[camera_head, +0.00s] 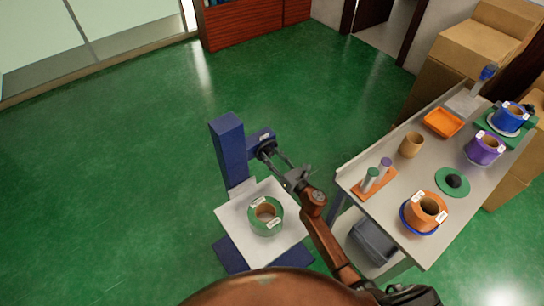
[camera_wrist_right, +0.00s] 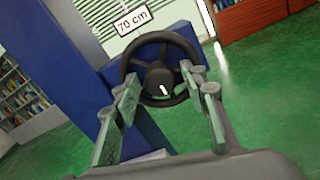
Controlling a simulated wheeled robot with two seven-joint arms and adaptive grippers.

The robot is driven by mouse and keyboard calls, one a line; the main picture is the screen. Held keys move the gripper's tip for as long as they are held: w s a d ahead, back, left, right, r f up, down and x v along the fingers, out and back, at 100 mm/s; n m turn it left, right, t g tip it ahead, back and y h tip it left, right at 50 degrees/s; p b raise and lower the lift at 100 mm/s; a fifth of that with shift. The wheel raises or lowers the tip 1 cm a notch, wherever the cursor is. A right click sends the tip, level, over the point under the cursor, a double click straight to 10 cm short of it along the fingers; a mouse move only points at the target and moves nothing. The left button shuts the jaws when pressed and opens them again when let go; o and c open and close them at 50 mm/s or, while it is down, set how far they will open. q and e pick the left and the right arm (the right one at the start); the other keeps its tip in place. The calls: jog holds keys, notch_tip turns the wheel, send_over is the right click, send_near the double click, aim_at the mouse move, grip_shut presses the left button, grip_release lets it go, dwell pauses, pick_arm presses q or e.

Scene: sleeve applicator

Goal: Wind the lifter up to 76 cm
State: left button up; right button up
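The blue lifter (camera_head: 228,152) stands on the green floor, with a white platform (camera_head: 237,218) carrying a green roll (camera_head: 277,215). Its black handwheel (camera_head: 266,150) is on the column's right side. In the right wrist view the handwheel (camera_wrist_right: 133,63) fills the middle, and a white height sign (camera_wrist_right: 133,21) above it seems to read 70 cm; the last digit is small. My right gripper (camera_head: 284,165) points at the wheel, and its fingers (camera_wrist_right: 168,92) are apart with the hub seen between them. I cannot tell whether they touch the rim. My left gripper is not in view.
A grey worktable (camera_head: 397,195) on the right holds an orange roll (camera_head: 421,220), a purple roll (camera_head: 484,151), a blue roll (camera_head: 506,121) and an orange tray (camera_head: 442,123). A dark bin (camera_head: 372,243) is below it. The floor left of the lifter is clear.

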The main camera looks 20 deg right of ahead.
jog(key=c, duration=1)
jog(key=shift+o, duration=0.2)
jog(key=shift+m, duration=0.3)
